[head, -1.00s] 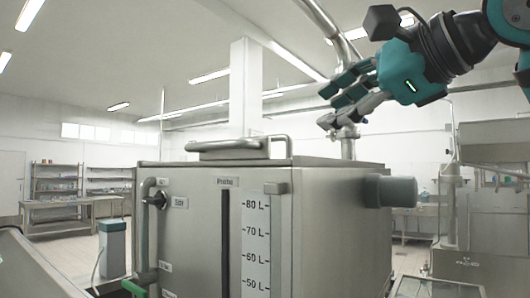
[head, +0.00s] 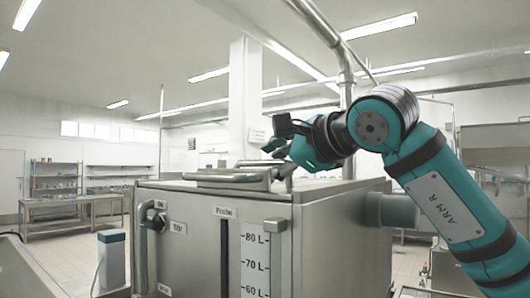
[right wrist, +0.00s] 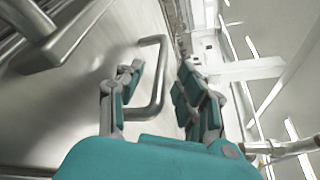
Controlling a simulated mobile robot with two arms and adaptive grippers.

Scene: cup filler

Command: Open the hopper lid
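The hopper (head: 330,225) is a large steel box with a level scale on its front. Its lid lies flat on top, with a bar handle (head: 230,179) along the front. My right gripper (head: 276,156) is just above the top, at the right end of the handle. In the right wrist view, the gripper (right wrist: 160,76) has its fingers spread, with a bent metal bar (right wrist: 161,80) showing between them. I cannot tell whether a finger touches it. The fingertips are partly hidden by the hand in the head view. My left gripper is not in view.
A steel column (head: 238,100) and a pipe (head: 346,90) rise at the back of the hopper. A grey cylinder (head: 395,212) sticks out of its right side. Shelves (head: 55,178) and a table (head: 70,207) stand far left. The space above the lid's left part is clear.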

